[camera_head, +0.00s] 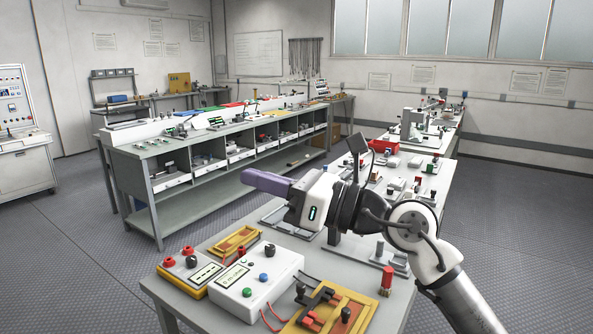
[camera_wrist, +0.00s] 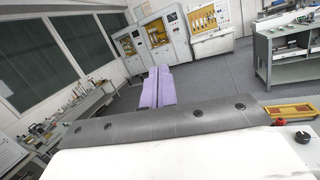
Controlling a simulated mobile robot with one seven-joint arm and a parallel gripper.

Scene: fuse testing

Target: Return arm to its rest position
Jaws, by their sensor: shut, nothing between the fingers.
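My gripper (camera_head: 265,183) has purple fingers and shows in the head view above the near workbench (camera_head: 160,287), pointing left. The fingers lie side by side, closed and empty. In the wrist view the purple fingers (camera_wrist: 157,88) are together, with nothing between them. My white and black arm reaches in from the lower right of the head view, bent at the elbow. The gripper is raised above the bench and looks clear of the things on it.
Below the gripper stand a white test box (camera_head: 258,278), a box with red knobs (camera_head: 190,270) and a yellow-based fuse board (camera_head: 330,308). A red bin (camera_head: 384,146) sits farther along the bench. A grey shelved bench (camera_head: 215,165) stands behind. The floor (camera_head: 95,270) at left is clear.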

